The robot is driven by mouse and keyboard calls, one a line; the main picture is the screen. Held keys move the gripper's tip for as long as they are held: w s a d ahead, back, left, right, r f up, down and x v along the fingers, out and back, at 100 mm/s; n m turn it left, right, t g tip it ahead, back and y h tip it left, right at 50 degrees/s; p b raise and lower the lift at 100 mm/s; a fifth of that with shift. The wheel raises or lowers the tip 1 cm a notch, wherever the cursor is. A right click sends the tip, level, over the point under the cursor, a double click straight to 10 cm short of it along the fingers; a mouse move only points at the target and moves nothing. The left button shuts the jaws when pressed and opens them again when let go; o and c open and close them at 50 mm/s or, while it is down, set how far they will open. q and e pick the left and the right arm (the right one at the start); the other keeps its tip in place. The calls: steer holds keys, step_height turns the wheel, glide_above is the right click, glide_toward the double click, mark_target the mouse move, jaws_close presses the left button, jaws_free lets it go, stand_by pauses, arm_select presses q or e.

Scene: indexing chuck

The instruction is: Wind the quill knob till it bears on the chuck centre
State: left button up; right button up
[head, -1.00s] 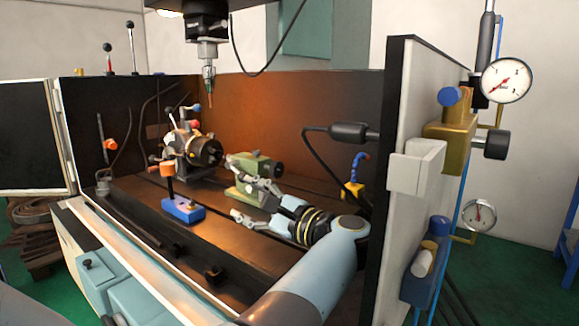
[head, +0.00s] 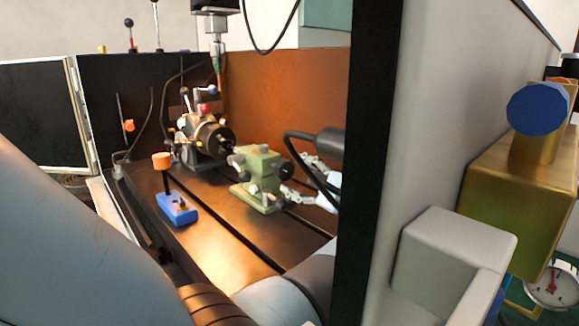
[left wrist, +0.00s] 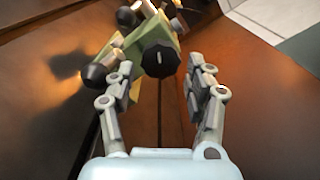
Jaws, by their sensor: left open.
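The green tailstock (head: 258,178) stands on the dark slotted table. The black quill knob (head: 286,170) is on its right end; in the left wrist view the knob (left wrist: 160,58) faces me with a white mark. The dark indexing chuck (head: 208,138) stands just left of the tailstock; whether the quill touches its centre cannot be told. My right gripper is not in view.
A blue block with an orange-topped post (head: 176,208) stands at the front left of the table. A tall pale panel with a dark edge (head: 367,160) cuts across the right. A black cylinder with a cable (head: 329,146) hangs near my gripper.

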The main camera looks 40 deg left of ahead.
mark_target(289, 172)
arm_select(q)
steer(key=a, duration=0.4)
steer(key=shift+w+p, duration=0.2)
steer(key=shift+p, duration=0.2)
steer(key=c, duration=0.9)
